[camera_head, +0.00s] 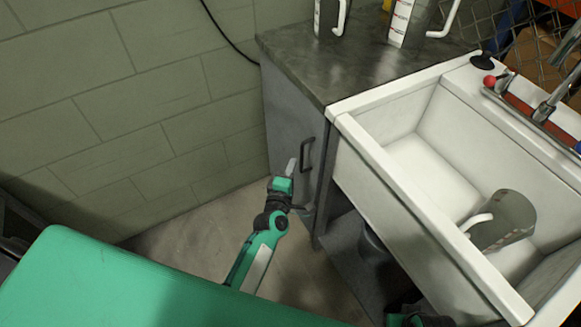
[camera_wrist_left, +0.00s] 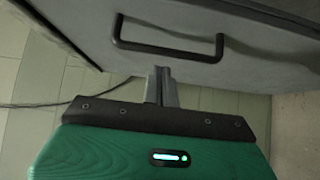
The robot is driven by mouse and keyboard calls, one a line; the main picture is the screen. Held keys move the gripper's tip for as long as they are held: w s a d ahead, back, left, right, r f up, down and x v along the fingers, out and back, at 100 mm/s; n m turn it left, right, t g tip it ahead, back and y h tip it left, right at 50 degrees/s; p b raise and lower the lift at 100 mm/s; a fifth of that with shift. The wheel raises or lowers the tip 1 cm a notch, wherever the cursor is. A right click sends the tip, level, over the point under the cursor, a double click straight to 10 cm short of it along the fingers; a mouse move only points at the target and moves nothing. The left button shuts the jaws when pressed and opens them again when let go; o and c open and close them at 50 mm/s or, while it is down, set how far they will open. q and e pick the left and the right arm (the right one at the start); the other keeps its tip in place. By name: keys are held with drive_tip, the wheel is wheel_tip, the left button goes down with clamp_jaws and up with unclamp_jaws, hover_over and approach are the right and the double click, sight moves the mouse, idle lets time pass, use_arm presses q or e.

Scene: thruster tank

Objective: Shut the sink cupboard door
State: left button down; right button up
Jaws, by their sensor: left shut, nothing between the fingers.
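The grey cupboard door (camera_head: 289,118) is below the dark worktop, left of the sink. It carries a black bar handle (camera_head: 306,155). The door looks roughly in line with the cupboard front; I cannot tell whether a gap is left. My left gripper (camera_head: 291,166) is shut and empty, close to the door beside the handle. In the left wrist view the shut fingers (camera_wrist_left: 162,84) point at the grey door (camera_wrist_left: 190,70), just below the handle (camera_wrist_left: 168,50) and not around it. Whether they touch the door is unclear. My right gripper's fingers do not show.
The white sink (camera_head: 390,175) holds a grey jug (camera_head: 505,222). The space under the sink is open and dark. Jugs stand on the worktop (camera_head: 370,62). A block wall (camera_head: 130,100) is at the left. The floor (camera_head: 190,235) before the door is clear.

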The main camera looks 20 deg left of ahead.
use_arm(q)
drive_tip(key=s, duration=1.3)
drive_tip(key=shift+s, duration=0.4)
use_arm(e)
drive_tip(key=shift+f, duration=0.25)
